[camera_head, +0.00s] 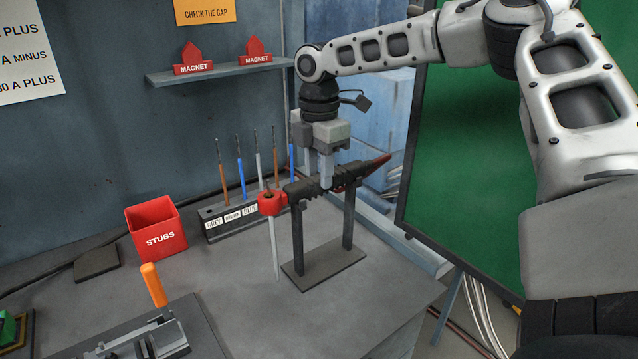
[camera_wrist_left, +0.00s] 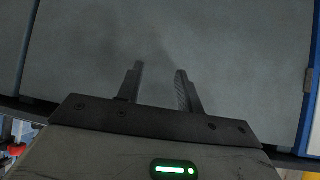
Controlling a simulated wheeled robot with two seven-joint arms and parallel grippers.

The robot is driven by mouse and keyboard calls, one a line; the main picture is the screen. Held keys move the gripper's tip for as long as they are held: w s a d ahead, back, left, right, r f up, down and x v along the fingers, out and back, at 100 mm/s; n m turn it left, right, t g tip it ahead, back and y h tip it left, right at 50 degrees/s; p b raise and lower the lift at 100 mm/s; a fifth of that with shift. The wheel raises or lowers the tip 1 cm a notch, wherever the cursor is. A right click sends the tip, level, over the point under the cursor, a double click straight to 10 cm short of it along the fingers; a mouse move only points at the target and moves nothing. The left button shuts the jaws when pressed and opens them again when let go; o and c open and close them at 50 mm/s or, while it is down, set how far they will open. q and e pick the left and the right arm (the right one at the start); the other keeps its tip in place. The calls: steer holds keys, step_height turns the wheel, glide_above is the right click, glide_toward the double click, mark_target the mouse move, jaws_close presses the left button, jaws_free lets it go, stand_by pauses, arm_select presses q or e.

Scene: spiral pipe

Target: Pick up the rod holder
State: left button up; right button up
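The rod holder (camera_head: 299,190) is a dark handle with a red clamp end at the left and a red tail at the right. It lies across the two posts of a dark stand (camera_head: 326,263) on the bench. A pale thin rod (camera_head: 274,248) points down from the red clamp. My right gripper (camera_head: 325,178) comes down from above onto the middle of the handle. One finger shows in front of it; the other is mostly hidden, so its grip is unclear. My left gripper (camera_wrist_left: 160,90) shows only in the left wrist view, open and empty before a grey surface.
Behind the stand is a labelled rack (camera_head: 240,222) with several upright coloured rods. A red STUBS box (camera_head: 157,238) stands left of it. An orange-handled fixture (camera_head: 153,285) is at front left. A green screen (camera_head: 465,150) stands at right.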

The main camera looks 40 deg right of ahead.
mark_target(318, 176)
steer(key=shift+r, duration=0.15)
steer(key=shift+c, duration=0.4)
steer(key=shift+w+r, duration=0.1)
steer(key=shift+r, duration=0.25)
step_height(318, 176, up, 9)
stand_by(0.5)
